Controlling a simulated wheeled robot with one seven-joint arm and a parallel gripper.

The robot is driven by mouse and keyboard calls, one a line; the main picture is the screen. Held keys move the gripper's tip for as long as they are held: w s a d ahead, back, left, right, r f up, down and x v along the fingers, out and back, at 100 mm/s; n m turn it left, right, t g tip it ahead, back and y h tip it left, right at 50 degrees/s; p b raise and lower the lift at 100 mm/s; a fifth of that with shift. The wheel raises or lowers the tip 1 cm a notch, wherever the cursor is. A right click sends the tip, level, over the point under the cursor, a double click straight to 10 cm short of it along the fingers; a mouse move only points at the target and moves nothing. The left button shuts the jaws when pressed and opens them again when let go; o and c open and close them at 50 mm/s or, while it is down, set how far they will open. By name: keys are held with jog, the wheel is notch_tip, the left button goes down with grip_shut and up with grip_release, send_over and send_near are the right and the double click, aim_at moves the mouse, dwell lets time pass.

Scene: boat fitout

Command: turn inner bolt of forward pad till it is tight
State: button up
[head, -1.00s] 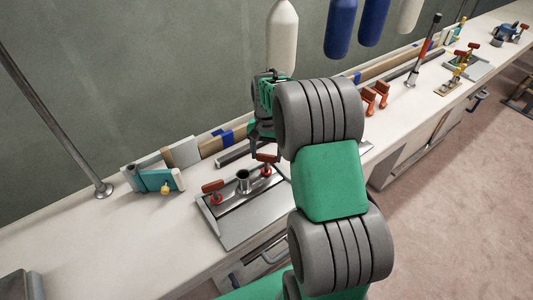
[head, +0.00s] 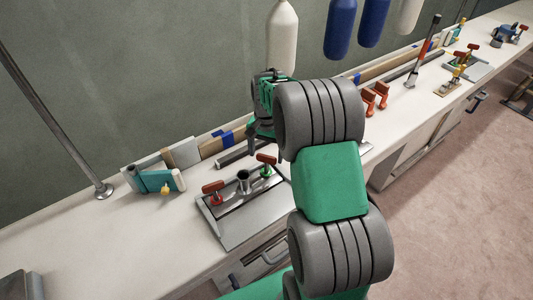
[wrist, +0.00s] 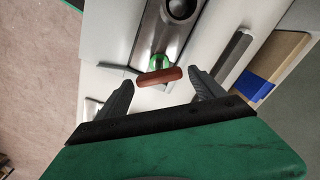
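A grey metal pad (head: 245,215) with a raised bar and a central post (head: 243,180) lies on the bench. A left bolt (head: 213,192) has a red-orange handle and a red collar. The right bolt (head: 266,165) has a similar handle and a green collar. I cannot tell from labels which is the inner one. My gripper (head: 258,132) is just above and behind the right bolt, partly hidden by my arm. In the wrist view my gripper (wrist: 160,76) is open, its fingers apart on either side of the handle (wrist: 158,77), not touching it. The green collar (wrist: 158,61) shows beyond.
A teal block (head: 160,181) and wooden boards stand by the wall, left of my gripper. Orange clamps (head: 375,97) and another pad with handles (head: 468,62) are further right. White and blue fenders (head: 342,28) hang above.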

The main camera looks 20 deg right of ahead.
jog(key=shift+o, duration=0.7)
jog(key=shift+f, duration=0.15)
notch_tip(320, 180, up, 8)
jog(key=shift+f+b, duration=0.1)
jog(key=shift+b, duration=0.2)
jog(key=s+a+r+n+t, duration=0.1)
jog(key=s+a+n, duration=0.3)
jog(key=s, duration=0.5)
jog(key=s+a+r+n+t, duration=0.2)
jog(key=s+a+r+n, duration=0.1)
jog(key=s+a, duration=0.4)
jog(key=s+n, duration=0.1)
jog(key=s, duration=0.2)
jog(key=shift+a+r+n+p, duration=0.3)
jog(key=shift+r+n+p, duration=0.05)
jog(key=shift+n+p, duration=0.05)
jog(key=shift+c, duration=0.4)
